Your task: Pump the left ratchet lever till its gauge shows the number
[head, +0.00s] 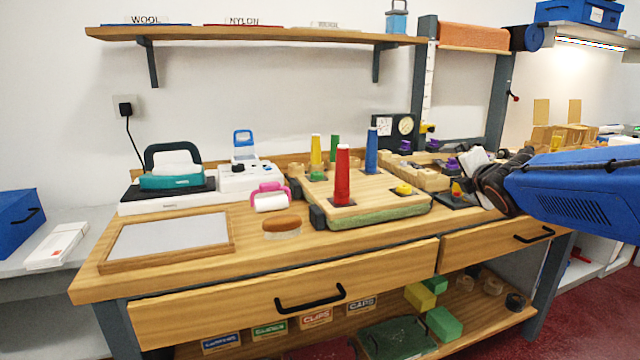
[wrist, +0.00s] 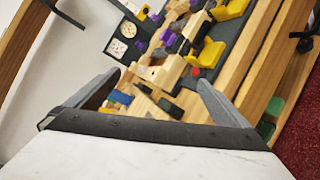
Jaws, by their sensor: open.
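A dark gauge panel (head: 395,130) stands upright at the back of the bench. It carries a pale square and a round dial; in the wrist view the panel (wrist: 118,24) shows round white dials at upper left. Readings are too small to tell. Yellow lever-like pieces (wrist: 206,53) and (wrist: 235,9) show on the dark base in the wrist view; I cannot tell which belongs to the left ratchet. My gripper (head: 468,183) is at the bench's right side, partly hidden by its own wrist. In the wrist view my gripper (wrist: 160,80) is open, with nothing held between its fingers.
Wooden blocks and purple pieces (head: 453,164) crowd the bench near my gripper. Red (head: 343,175) and blue (head: 371,150) cones stand on a wooden board to the left. A framed pale panel (head: 170,238) lies front left. A shelf (head: 250,36) hangs above the bench.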

